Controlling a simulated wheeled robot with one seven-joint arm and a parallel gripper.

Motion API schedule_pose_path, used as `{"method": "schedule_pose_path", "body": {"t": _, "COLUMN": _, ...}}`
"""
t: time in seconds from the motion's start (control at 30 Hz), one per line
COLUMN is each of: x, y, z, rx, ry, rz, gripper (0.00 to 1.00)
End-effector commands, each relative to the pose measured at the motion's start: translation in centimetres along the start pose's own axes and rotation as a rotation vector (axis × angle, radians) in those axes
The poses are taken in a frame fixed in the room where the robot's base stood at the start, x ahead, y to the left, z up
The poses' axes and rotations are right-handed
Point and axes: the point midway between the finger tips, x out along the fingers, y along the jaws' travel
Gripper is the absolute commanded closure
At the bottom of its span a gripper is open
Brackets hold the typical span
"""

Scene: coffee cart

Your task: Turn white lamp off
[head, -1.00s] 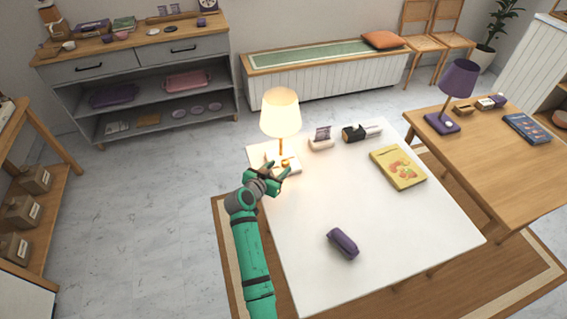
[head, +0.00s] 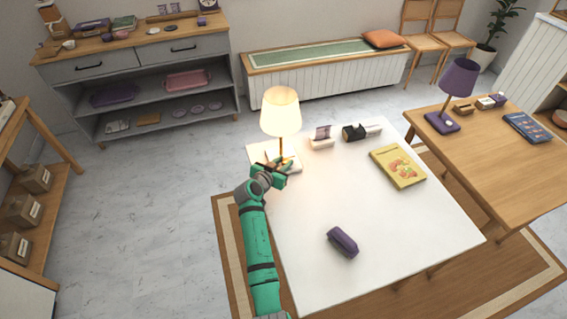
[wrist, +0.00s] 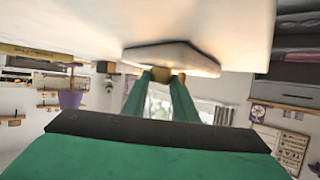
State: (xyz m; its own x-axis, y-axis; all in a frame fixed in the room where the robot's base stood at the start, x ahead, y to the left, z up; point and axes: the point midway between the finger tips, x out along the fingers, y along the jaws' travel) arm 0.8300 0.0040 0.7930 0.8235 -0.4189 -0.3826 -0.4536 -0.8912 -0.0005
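The white lamp (head: 281,112) stands at the back left of the white table, with a glowing cream shade, a brass stem and a pale flat base (head: 258,152). Its light is on. My gripper (head: 279,168) is at the front of the base and hides part of it. In the wrist view the pale base (wrist: 170,58) is seen from close by, with a small brass part (wrist: 160,80) at its edge. My two green fingers (wrist: 163,82) reach towards that part with a gap between them. Whether they touch it, I cannot tell.
The white table (head: 380,235) also holds a dark purple case (head: 343,242), a yellow book (head: 398,167), a small card holder (head: 321,138) and a black-and-white item (head: 355,132). A purple lamp (head: 458,82) stands on the wooden table at the right. The table's middle is clear.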

Motion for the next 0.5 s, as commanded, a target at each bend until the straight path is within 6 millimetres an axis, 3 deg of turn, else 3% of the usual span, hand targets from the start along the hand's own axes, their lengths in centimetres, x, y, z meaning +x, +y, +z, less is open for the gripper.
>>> {"method": "schedule_pose_path", "body": {"t": 0.5, "x": 0.05, "y": 0.57, "z": -0.03, "rx": -0.056, "ry": 0.001, "rz": -0.137, "gripper": 0.96}}
